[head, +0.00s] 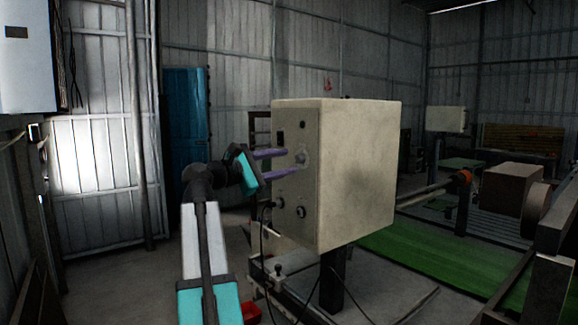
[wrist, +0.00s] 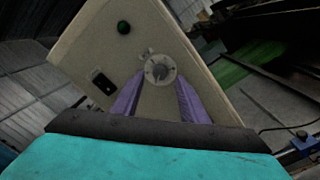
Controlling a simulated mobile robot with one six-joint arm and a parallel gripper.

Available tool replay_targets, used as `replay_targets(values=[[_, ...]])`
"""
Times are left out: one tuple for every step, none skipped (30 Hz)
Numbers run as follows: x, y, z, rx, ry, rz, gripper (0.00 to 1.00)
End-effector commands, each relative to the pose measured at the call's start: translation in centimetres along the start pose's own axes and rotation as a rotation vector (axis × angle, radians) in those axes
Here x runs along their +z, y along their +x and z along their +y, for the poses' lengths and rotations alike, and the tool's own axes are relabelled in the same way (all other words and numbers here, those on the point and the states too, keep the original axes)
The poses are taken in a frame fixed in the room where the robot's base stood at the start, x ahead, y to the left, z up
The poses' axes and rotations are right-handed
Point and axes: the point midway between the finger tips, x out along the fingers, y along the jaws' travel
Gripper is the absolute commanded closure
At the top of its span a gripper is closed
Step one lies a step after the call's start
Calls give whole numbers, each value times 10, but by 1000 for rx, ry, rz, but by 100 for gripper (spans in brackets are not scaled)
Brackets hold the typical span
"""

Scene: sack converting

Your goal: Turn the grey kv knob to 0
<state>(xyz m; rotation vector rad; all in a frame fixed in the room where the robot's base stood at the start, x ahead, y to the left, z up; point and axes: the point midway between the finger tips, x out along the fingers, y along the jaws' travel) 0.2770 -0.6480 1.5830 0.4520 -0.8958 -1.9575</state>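The grey knob (wrist: 159,71) sits on a round pale dial on the front face of a cream control box (head: 358,170). In the head view the knob (head: 300,157) shows small on the box's left-facing side. My gripper (head: 296,161) points at that face, with its purple fingers apart and level with the knob. In the wrist view my gripper (wrist: 159,92) has one finger on each side below the dial, with a gap between them. I cannot tell whether the fingertips touch the face. The dial's markings are too small to read.
The box face also has a green button (wrist: 124,27) and a black switch (wrist: 103,83). Lower knobs (head: 300,211) and hanging cables sit under my gripper. A green belt (head: 415,255) runs behind the box to the right. A blue door (head: 187,130) stands at the back.

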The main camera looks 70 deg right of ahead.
Motion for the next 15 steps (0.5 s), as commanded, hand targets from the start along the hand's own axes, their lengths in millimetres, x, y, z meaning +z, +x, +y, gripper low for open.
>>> replay_targets(values=[[-2, -8, -2, 2, 1, 1, 60], [-2, -12, -1, 3, 1, 2, 60], [-3, -18, -1, 3, 1, 2, 60], [-2, -22, -2, 2, 1, 2, 60], [-2, -26, -2, 2, 0, 2, 60], [-3, -31, -1, 3, 0, 2, 60], [-3, -36, -1, 3, 0, 2, 60], [-2, -39, -1, 3, 0, 1, 60], [-2, -45, -1, 2, 0, 1, 60], [-2, -49, -1, 3, 1, 2, 60], [-2, -53, -1, 3, 1, 3, 60], [-2, -58, -1, 3, 1, 2, 60], [-2, -62, -1, 3, 1, 2, 60], [-2, -66, -1, 3, 1, 2, 60], [-3, -72, 0, 4, 0, 2, 60]])
